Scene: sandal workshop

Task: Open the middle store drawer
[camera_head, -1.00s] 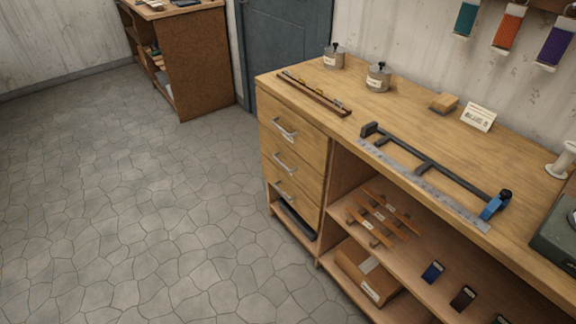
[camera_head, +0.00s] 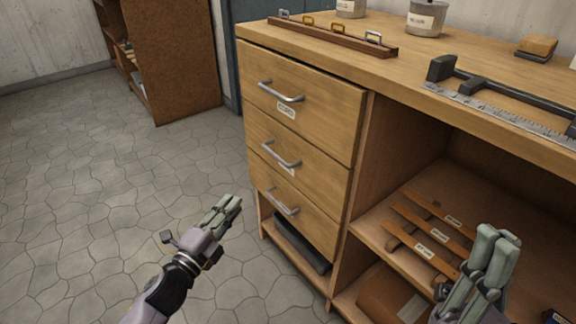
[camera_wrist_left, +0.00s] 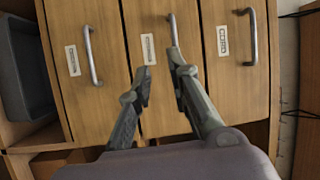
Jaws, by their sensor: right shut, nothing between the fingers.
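The middle store drawer (camera_head: 320,175) is the second of three wooden drawers at the cabinet's left end, and it is shut. Its silver bar handle (camera_head: 281,155) is free in the head view. My left gripper (camera_head: 230,203) is in front of and below the drawers, empty, fingers pointing towards them. In the left wrist view its fingers are a little apart. The middle handle (camera_wrist_left: 172,30) shows there just beyond the right-hand fingertip; I cannot tell whether they touch. My right gripper (camera_head: 497,240) is shut and empty in front of the open shelves.
The top drawer (camera_head: 325,110) and bottom drawer (camera_head: 305,215) are shut. A dark bin (camera_head: 300,243) sits below them. Leather straps (camera_head: 430,225) lie on the shelf to the right. A strip with hooks (camera_head: 330,37) lies on the worktop. The floor to the left is clear.

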